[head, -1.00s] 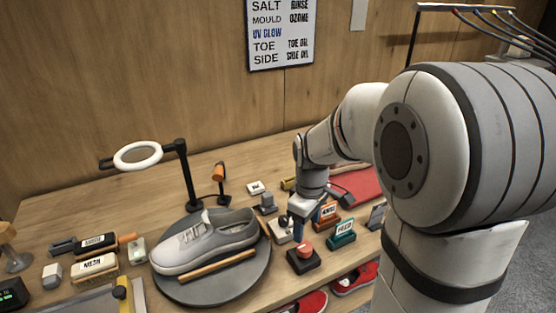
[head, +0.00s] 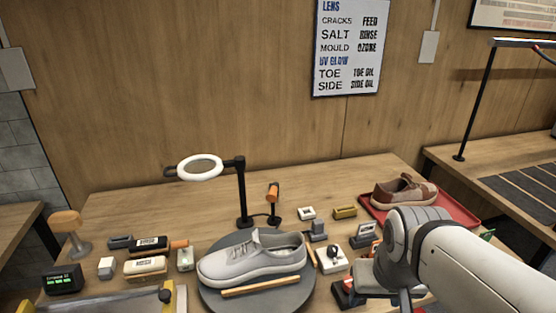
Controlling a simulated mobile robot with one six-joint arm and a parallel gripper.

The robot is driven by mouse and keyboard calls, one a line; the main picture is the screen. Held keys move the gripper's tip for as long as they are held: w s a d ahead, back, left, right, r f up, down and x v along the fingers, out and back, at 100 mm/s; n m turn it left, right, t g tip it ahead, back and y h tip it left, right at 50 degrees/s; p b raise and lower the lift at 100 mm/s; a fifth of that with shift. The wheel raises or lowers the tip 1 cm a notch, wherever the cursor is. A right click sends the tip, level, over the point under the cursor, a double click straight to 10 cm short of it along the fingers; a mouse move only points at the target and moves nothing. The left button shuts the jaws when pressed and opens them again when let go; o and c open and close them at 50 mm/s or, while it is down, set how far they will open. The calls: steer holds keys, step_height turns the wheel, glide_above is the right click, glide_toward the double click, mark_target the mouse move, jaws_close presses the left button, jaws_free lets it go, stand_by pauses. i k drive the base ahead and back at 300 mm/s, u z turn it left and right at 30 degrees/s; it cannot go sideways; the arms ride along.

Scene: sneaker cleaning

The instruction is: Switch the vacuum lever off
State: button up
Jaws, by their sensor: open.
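A small white box with a black knob or lever (head: 333,257) stands on the bench right of the turntable; it may be the vacuum switch, but I cannot read a label or tell its position. My gripper (head: 402,296) is at the lower right, mostly hidden by my own arm, right of and nearer than that white box. It is open, and I see nothing held in it. Its fingertips are not clear.
A grey sneaker (head: 252,256) and a wooden stick (head: 260,286) are on the round turntable (head: 218,301). A ring lamp (head: 200,167) stands behind. A brown shoe (head: 404,191) sits on a red tray (head: 459,209). Labelled blocks and brushes crowd the left.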

mark_target(182, 244)
steer(key=u, duration=1.35)
